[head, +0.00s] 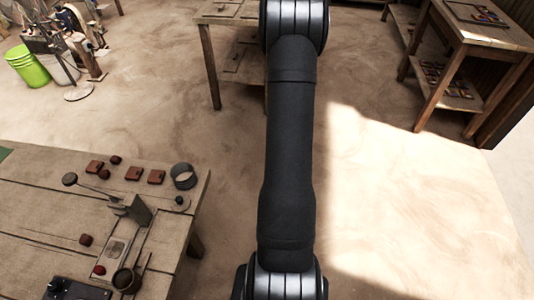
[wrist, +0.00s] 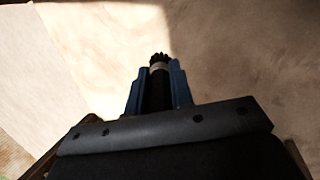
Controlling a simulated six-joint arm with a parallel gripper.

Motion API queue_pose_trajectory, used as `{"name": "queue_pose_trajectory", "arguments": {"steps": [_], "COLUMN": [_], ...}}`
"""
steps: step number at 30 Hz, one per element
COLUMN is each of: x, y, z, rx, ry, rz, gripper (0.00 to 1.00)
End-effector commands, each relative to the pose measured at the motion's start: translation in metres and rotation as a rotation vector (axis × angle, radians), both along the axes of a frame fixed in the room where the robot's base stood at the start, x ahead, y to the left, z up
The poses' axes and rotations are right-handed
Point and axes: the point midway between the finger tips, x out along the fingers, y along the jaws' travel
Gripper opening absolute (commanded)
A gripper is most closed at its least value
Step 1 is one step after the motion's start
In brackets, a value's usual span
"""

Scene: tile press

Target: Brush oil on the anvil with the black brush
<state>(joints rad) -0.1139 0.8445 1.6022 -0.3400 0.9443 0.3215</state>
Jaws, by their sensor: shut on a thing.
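My gripper (wrist: 157,86) shows in the wrist view with its two blue fingers shut on the black brush (wrist: 159,60). The brush's dark bristles and pale metal collar stick out past the fingertips, pointing away from the wrist. Bare floor lies behind it. The gripper and brush do not show in the head view. At the lower left of the head view, a metal tile press (head: 135,208) stands on the wooden table. A pale flat plate (head: 117,246) lies in front of it; I cannot tell for sure whether this is the anvil.
The wooden table (head: 40,212) also holds a dark round cup (head: 126,279), a grey ring (head: 183,177), several reddish-brown tiles (head: 134,174) and a black box (head: 75,290). A wooden shelf table (head: 485,35) stands at the upper right. The floor right of the arm is clear.

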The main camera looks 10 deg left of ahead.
Motion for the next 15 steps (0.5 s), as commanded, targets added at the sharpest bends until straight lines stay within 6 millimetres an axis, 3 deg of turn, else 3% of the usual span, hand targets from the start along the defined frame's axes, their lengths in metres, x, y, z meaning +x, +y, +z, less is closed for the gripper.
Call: {"name": "queue_pose_trajectory", "arguments": {"steps": [15], "x": [-0.0009], "y": [0.0059], "z": [0.0009], "rx": [0.003], "ry": [0.001], "rz": [0.004], "gripper": [0.00]}}
